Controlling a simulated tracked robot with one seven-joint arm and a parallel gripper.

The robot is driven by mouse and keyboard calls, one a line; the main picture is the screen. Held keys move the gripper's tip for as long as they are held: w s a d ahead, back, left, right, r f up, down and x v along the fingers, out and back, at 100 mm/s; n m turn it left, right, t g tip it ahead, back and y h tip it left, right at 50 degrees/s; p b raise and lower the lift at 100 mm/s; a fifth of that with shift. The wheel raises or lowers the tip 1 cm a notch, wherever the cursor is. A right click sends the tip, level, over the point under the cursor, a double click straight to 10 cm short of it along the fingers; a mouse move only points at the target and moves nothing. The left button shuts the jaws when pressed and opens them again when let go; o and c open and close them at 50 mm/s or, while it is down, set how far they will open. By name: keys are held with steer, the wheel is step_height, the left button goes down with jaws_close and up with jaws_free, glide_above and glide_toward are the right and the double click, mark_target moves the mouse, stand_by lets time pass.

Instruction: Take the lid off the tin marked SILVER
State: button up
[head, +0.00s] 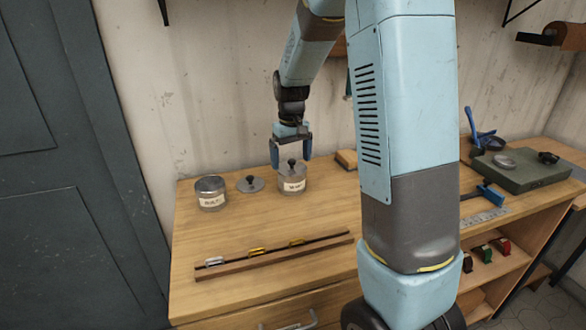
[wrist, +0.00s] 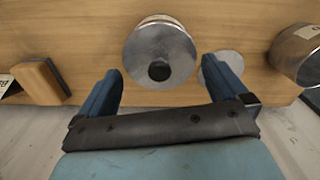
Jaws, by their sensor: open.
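A round metal tin (head: 292,186) with a pale label stands on the bench, with its grey lid (head: 283,169) on and a black knob (head: 291,161) on top. The label is too small to read surely. My gripper (head: 291,151) is open above this lid, its two blue fingers on either side of the knob and apart from it. In the wrist view the lid (wrist: 171,48) and knob (wrist: 159,71) show just beyond and between the fingertips (wrist: 162,68).
A second labelled tin (head: 211,199) stands to the left, seemingly open. A loose knobbed lid (head: 250,184) lies between the tins. A wooden rail (head: 262,260) with small coloured pieces lies in front. A wooden block (head: 346,159) is close on the right.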

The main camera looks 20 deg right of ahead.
steer(key=shift+f, duration=0.6)
steer(key=shift+c, duration=0.3)
steer(key=c, duration=0.6)
steer(key=shift+r, duration=0.1)
